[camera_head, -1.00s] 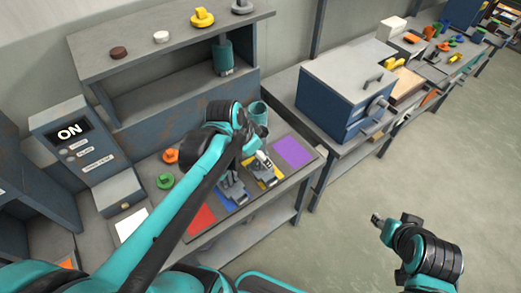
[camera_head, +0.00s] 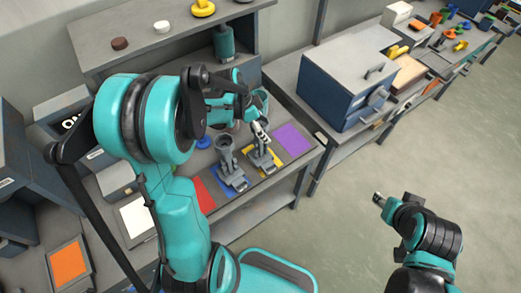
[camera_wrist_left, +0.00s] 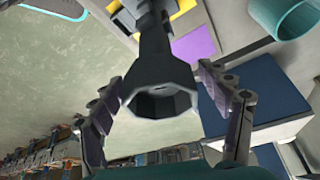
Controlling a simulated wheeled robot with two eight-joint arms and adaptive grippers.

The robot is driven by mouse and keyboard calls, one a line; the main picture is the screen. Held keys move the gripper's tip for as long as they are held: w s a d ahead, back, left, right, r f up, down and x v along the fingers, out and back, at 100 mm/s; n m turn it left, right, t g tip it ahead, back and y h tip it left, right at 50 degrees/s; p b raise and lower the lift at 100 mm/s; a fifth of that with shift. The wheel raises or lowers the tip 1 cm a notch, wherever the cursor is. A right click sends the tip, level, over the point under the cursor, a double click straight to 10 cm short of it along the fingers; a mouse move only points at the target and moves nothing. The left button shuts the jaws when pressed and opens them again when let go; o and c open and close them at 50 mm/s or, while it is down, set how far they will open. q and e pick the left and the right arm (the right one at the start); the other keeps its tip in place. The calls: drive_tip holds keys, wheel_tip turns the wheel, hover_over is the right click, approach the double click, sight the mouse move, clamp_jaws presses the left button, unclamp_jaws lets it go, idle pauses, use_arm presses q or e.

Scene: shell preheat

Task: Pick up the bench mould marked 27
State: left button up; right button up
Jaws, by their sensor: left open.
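Two dark grey bench moulds stand on the bench in the head view: one (camera_head: 226,160) on the blue patch, one (camera_head: 264,158) on the yellow patch. I cannot read a number on either. My left gripper (camera_head: 260,130) is at the upper part of the mould on the yellow patch. In the left wrist view a dark mould with a flared hollow end (camera_wrist_left: 158,85) lies between my open left fingers (camera_wrist_left: 165,105), with a gap visible on both sides. My right gripper (camera_head: 378,199) hangs over the floor, away from the bench; its jaws are too small to judge.
A purple patch (camera_head: 293,139) lies right of the moulds and a red patch (camera_head: 203,195) left. A teal cup stands close behind the left gripper, clear in the wrist view (camera_wrist_left: 285,18). A blue box (camera_head: 335,98) stands on the neighbouring bench. My left arm hides part of the bench.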

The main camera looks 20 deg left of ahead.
use_arm(q)
drive_tip(key=shift+x, duration=1.1)
drive_tip(key=shift+r, duration=0.1)
drive_tip(key=shift+c, duration=0.3)
clamp_jaws()
